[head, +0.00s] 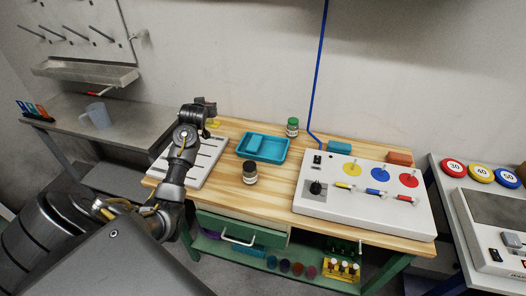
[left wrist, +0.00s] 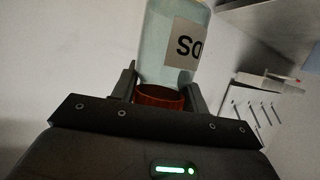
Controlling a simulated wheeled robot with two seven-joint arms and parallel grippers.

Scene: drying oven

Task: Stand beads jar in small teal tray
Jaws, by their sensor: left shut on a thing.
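My left gripper (left wrist: 158,92) is shut on a jar (left wrist: 172,45) in the left wrist view. The jar is pale and glassy with an orange-brown lid (left wrist: 160,96) between the fingers. In the head view my left gripper (head: 206,106) is at the back left of the wooden table, and the held jar is mostly hidden there. A teal tray (head: 284,153) lies on the table to the right of the gripper, with a smaller teal block-like shape in its left part. My right gripper is out of view.
A dark-lidded jar (head: 250,172) stands in front of the tray and a green-lidded jar (head: 292,127) behind its right end. A white slotted rack (head: 196,165) lies to the left. A white control panel (head: 335,205) fills the table's right side.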

